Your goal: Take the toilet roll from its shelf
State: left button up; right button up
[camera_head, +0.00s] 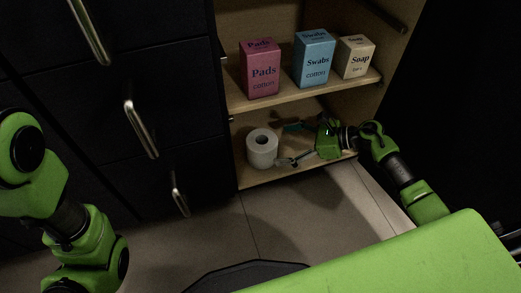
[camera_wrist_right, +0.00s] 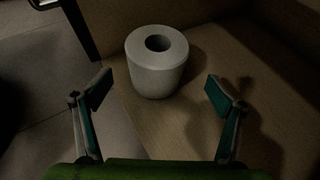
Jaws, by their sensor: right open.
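The toilet roll (camera_head: 262,150) is white and stands upright on the lower shelf (camera_head: 250,178) of the open cabinet. My right gripper (camera_head: 284,144) reaches into this shelf from the right, with its fingers spread close to the roll's right side. In the right wrist view the roll (camera_wrist_right: 157,68) stands ahead of the open fingers (camera_wrist_right: 161,91), roughly centred between them. Nothing is between the fingertips, and I see no contact. My left arm shows at the left edge, but its gripper is out of view.
The upper shelf (camera_head: 282,103) holds a pink Pads box (camera_head: 260,70), a blue Swabs box (camera_head: 314,60) and a cream Soap box (camera_head: 355,57). Dark drawers with metal handles (camera_head: 141,128) stand to the left. The tiled floor in front is clear.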

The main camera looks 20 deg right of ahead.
aim_at(266, 147)
jog(key=shift+w+a+f, duration=0.25)
jog(key=shift+a+f, duration=0.1)
jog(key=shift+a, duration=0.15)
jog(key=b+x, duration=0.3)
jog(key=x, duration=0.1)
jog(key=shift+s+a+f+b, duration=0.1)
jog(key=shift+s+a+b, duration=0.1)
jog(key=shift+b, duration=0.15)
jog(key=shift+w+a, duration=0.3)
jog(key=shift+a, duration=0.1)
jog(key=c, duration=1.2)
